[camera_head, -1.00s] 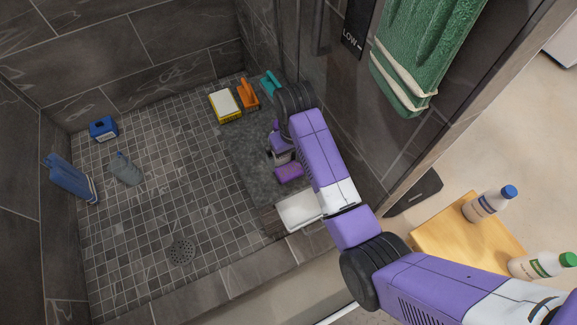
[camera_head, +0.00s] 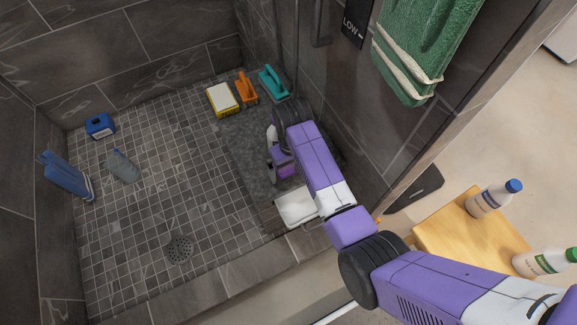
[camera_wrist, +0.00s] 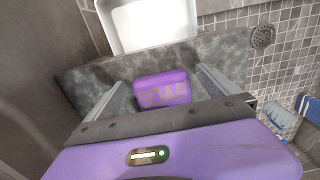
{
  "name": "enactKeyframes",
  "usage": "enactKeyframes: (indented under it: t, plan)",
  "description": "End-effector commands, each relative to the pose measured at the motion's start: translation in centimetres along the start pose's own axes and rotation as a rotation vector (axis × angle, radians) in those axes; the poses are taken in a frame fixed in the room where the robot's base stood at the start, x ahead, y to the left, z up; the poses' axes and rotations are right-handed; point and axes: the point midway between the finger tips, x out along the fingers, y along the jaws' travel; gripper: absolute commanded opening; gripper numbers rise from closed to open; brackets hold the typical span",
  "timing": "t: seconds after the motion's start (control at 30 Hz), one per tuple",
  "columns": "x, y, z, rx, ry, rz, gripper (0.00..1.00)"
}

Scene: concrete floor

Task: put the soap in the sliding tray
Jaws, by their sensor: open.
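The soap (camera_wrist: 163,93) is a purple bar with SOAP lettered on it, lying on the dark stone bench. My gripper (camera_wrist: 161,77) is open, with one finger on each side of the soap in the wrist view and a visible gap at each side. The white, shallow sliding tray (camera_head: 297,206) sits at the bench's near end, and also shows at the top of the wrist view (camera_wrist: 153,28). It looks empty.
On the bench's far end are a yellow-and-white box (camera_head: 222,99), an orange brush (camera_head: 246,88) and a teal brush (camera_head: 272,82). A shower wall and green towel (camera_head: 425,50) are right of the arm.

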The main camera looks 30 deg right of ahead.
Motion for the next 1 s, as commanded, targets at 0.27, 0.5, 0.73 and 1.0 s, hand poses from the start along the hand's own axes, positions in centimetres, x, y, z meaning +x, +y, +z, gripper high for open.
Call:
enactKeyframes:
  t: [0.27, 0.5, 0.73, 1.0]
  plan:
    - [0.0, 0.0, 0.0, 0.000, 0.000, 0.000, 0.67]
    - [-0.1, 0.0, 0.0, 0.000, 0.001, 0.000, 0.25]
    - [-0.3, 0.0, -0.1, 0.000, 0.002, 0.000, 0.25]
    - [-2.8, 0.0, -0.1, 0.001, 0.004, 0.000, 0.25]
